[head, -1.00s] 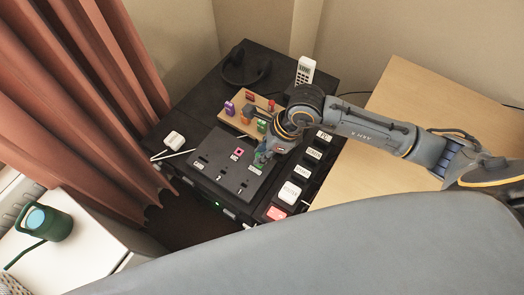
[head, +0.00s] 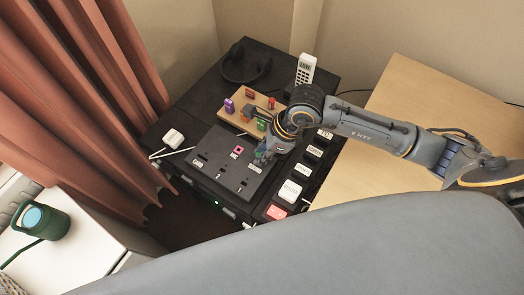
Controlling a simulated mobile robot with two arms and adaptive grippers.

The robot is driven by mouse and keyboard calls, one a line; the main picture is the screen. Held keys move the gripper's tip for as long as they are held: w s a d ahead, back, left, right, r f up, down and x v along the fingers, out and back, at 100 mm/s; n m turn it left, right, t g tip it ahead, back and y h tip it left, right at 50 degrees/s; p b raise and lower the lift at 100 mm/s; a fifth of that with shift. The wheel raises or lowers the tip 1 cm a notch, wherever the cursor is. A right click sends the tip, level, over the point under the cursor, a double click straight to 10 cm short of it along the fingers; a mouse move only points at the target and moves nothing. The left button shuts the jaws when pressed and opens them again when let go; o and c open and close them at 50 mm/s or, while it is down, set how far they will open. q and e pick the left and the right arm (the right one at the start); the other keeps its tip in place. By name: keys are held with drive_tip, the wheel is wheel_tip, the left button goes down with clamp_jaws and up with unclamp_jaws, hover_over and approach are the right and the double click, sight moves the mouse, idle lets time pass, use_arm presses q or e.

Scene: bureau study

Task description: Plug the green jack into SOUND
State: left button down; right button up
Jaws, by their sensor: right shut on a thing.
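My right gripper (head: 264,156) is low over the right side of a black socket panel (head: 213,170). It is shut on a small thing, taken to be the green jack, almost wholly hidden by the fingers. The panel has several dark openings, a pink-framed socket (head: 237,151) and small white labels too small to read, so I cannot tell which is SOUND. Whether the held piece touches the panel cannot be told. My left gripper is not in view.
Behind the panel a wooden board (head: 241,118) holds purple, red and green pieces. A row of labelled black switches (head: 302,170) lies to the right. Headphones (head: 246,65), a white handset (head: 305,69) and a white charger (head: 173,138) stand around. The wooden desk (head: 440,100) is clear.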

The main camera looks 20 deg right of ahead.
drive_tip(key=shift+f, duration=0.2)
drive_tip(key=o, duration=0.9)
drive_tip(key=shift+r, duration=0.15)
drive_tip(key=v, duration=1.1)
drive_tip(key=shift+s+d+r, duration=0.1)
drive_tip(key=shift+d+r, duration=0.2)
drive_tip(key=shift+r, duration=0.05)
